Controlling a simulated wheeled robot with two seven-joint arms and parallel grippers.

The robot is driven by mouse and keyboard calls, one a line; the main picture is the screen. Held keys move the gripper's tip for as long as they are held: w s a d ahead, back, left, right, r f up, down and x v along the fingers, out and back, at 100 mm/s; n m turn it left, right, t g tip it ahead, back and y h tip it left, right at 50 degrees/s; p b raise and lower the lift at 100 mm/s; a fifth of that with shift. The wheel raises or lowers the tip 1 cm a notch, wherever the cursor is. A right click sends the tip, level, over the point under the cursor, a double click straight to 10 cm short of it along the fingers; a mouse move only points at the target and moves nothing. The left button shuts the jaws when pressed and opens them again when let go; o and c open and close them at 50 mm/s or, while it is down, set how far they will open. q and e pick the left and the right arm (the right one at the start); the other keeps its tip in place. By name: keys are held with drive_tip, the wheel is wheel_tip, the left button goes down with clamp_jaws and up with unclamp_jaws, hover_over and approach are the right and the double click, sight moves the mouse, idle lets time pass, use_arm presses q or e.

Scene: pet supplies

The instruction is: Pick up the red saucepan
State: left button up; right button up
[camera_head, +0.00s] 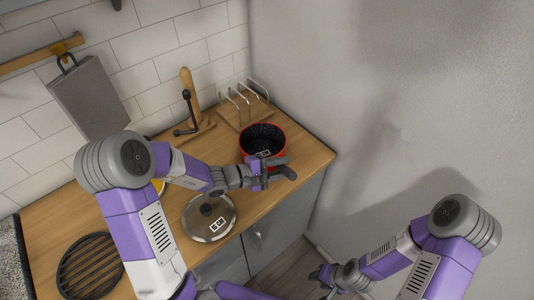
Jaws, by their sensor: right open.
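The red saucepan (246,153), with a dark speckled inside, stands upright on the wooden counter near its right end. My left gripper (284,170) is at the pan's near right side, close to the rim and overlapping it in the picture. The dark fingers hide part of the pan's near side, and I cannot see a handle or whether the fingers touch the pan. Whether these jaws are open or shut is unclear. My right gripper (322,277) is open, low, beyond the counter's front edge and away from the pan.
A glass lid (193,222) lies on the wooden counter (152,262) in front of the pan. A wire rack (236,117) and a wooden stand (187,82) are behind it. A round black trivet (90,267) lies left. A grey wall (410,80) bounds the right.

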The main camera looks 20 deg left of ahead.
use_arm(q)
clamp_jaws()
drive_tip(key=shift+r, duration=0.15)
